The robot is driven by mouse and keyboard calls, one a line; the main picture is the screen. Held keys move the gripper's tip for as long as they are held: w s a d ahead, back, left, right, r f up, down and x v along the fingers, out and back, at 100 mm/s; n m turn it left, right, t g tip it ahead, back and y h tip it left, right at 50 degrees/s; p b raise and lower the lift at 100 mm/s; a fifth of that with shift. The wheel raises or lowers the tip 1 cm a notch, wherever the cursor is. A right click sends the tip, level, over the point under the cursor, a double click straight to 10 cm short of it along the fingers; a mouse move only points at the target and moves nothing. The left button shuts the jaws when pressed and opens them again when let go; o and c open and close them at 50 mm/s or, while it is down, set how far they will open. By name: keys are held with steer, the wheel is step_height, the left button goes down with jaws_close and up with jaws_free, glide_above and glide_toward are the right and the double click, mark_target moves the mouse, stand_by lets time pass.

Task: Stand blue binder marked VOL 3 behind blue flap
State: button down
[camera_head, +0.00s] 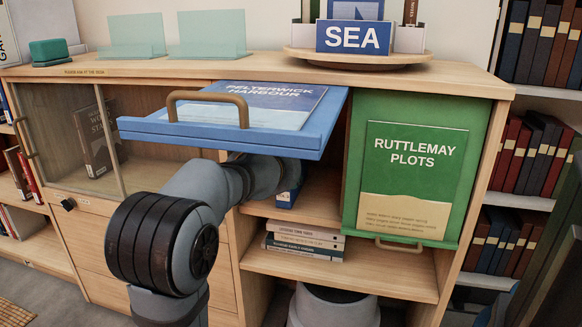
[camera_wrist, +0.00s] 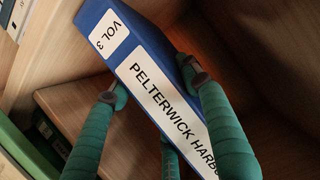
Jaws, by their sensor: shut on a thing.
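The blue flap (camera_head: 262,140) is raised, roughly level, with a tan handle and a PELTERWICK HARBOUR cover on top. The blue binder (camera_wrist: 150,38) shows in the wrist view, its spine labelled VOL 3 and PELTERWICK HARBOUR. My gripper (camera_wrist: 148,82) has its teal fingers on both sides of the binder and is shut on it. The binder looks tilted in that view, inside a wooden compartment. In the head view my arm reaches under the flap, which hides my gripper. A small blue patch (camera_head: 287,198), perhaps the binder, shows below the flap.
A green flap (camera_head: 372,215) marked RUTTLEMAY PLOTS hangs closed at the right. A stack of books (camera_head: 303,242) lies on the shelf below the blue flap's opening. A round tray (camera_head: 358,58) with a SEA sign stands on top. Glass-fronted shelving (camera_head: 70,140) is at the left.

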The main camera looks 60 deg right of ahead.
steer(key=shift+r, duration=0.2)
steer(key=c, duration=0.8)
jaws_free()
steer(key=shift+f, duration=0.1)
steer(key=shift+f, duration=0.15)
steer(key=shift+c, duration=0.9)
steer(key=s+a+b, duration=0.4)
steer(key=a, duration=0.6)
steer(key=shift+a, duration=0.2)
